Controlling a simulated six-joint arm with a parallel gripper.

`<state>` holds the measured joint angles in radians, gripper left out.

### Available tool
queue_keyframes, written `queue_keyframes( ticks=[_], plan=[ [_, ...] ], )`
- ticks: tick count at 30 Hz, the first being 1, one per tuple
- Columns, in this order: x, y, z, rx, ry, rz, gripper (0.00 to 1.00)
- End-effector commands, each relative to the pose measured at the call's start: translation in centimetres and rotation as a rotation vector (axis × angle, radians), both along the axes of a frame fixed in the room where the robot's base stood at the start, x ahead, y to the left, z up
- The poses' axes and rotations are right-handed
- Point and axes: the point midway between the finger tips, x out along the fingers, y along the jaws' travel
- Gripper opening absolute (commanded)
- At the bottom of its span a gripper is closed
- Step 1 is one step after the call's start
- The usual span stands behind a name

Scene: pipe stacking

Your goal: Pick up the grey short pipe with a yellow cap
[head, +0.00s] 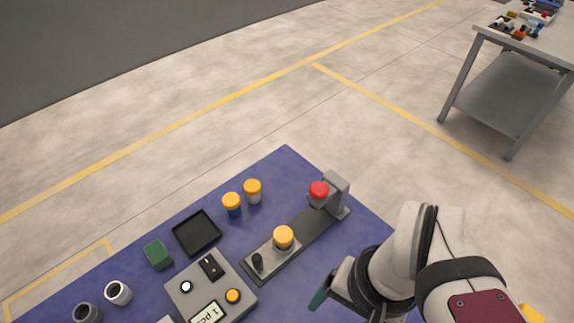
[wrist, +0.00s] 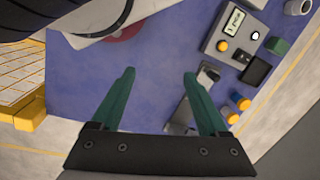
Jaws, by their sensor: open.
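A short pipe with a yellow cap and a pale grey body (head: 252,192) stands upright near the back edge of the blue table. A blue-bodied pipe with a yellow cap (head: 232,206) stands just left of it. Another yellow-capped piece (head: 283,238) sits on the dark grey fixture; its body is mostly hidden under its cap. In the head view a green fingertip (head: 320,299) shows, right of and nearer than the fixture. In the wrist view two yellow-capped pipes (wrist: 232,118) lie right of the right finger.
The fixture (head: 318,228) carries a black knob and an upright end with a red cap (head: 319,189). A black tray (head: 197,233), green block (head: 158,254), control box (head: 205,290) and two open cups (head: 118,292) are on the left. A workbench (head: 525,60) stands far right.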

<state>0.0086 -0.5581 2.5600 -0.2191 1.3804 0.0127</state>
Motion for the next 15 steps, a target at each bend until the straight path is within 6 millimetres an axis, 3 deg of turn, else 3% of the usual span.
queue_keyframes(
  ticks=[11, 15],
  plan=[
    [0.1, 0.3, -0.2, 0.021, 0.023, -0.016, 0.92],
    [1.5, 2.9, -2.1, 0.261, 0.230, -0.209, 0.92]
  ],
)
